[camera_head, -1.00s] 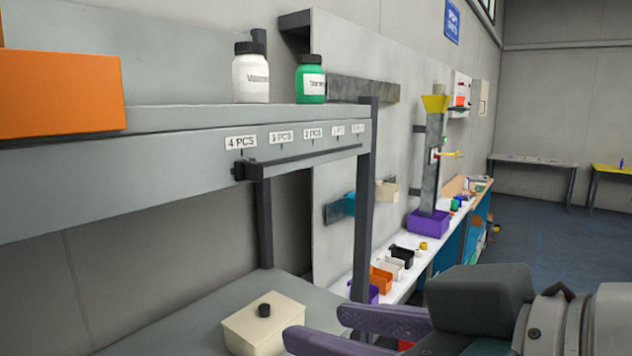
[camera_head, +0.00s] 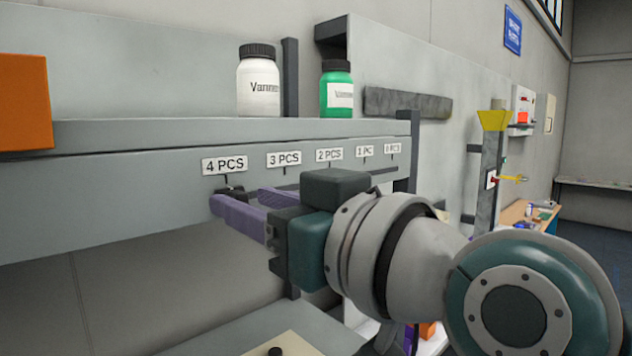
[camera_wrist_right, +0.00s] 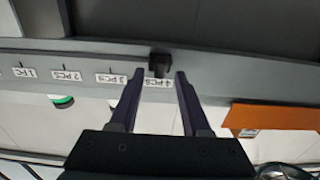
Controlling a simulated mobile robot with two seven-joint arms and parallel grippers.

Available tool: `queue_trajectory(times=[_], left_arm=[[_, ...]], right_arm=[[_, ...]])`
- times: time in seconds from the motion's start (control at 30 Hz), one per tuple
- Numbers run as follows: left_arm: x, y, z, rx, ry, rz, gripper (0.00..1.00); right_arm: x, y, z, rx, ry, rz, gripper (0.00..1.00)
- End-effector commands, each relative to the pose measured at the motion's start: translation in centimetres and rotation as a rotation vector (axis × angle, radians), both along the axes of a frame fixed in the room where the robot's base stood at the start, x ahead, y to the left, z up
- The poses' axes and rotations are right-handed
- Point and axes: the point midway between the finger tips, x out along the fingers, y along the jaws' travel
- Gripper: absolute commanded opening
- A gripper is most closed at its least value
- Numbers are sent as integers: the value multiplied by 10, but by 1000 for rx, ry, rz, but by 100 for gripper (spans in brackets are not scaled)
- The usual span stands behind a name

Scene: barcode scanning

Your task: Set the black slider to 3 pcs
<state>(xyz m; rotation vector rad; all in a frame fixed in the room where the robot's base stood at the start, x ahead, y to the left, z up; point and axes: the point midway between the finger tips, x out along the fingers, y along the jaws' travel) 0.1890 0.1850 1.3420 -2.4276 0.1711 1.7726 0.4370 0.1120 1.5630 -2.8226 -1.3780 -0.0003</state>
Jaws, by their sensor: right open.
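The black slider (camera_head: 231,190) sits on its rail beneath the "4 PCS" label (camera_head: 225,165), partly hidden by a finger. In the right wrist view the slider (camera_wrist_right: 160,65) shows just beyond the fingertips, near the upside-down "4 PCS" label (camera_wrist_right: 158,83). My right gripper (camera_head: 240,199) has its purple fingers open and pointed at the slider. The wrist view shows the fingers (camera_wrist_right: 159,75) spread on either side of it, with no clear contact. The "3 PCS" label (camera_head: 284,159) is right of "4 PCS" in the head view. My left gripper is not in view.
A white bottle (camera_head: 258,84) and a green bottle (camera_head: 337,90) stand on the shelf (camera_head: 200,129) above the labels. An orange box (camera_head: 24,103) is at the shelf's left. A beige box (camera_head: 290,345) lies below. My right arm hides part of the rail.

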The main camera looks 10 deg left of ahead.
Motion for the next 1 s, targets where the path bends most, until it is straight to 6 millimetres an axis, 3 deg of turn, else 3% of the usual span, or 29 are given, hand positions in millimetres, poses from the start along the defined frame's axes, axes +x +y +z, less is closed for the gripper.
queue_trajectory(times=[0.2,0.5,0.93,1.0], left_arm=[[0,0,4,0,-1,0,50],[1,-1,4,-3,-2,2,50],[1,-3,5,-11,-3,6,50],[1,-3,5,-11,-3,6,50]], right_arm=[[9,12,0,0,0,0,48],[10,13,-1,-1,0,0,48],[10,13,-1,-1,1,0,0],[10,13,-1,-1,1,0,0]])
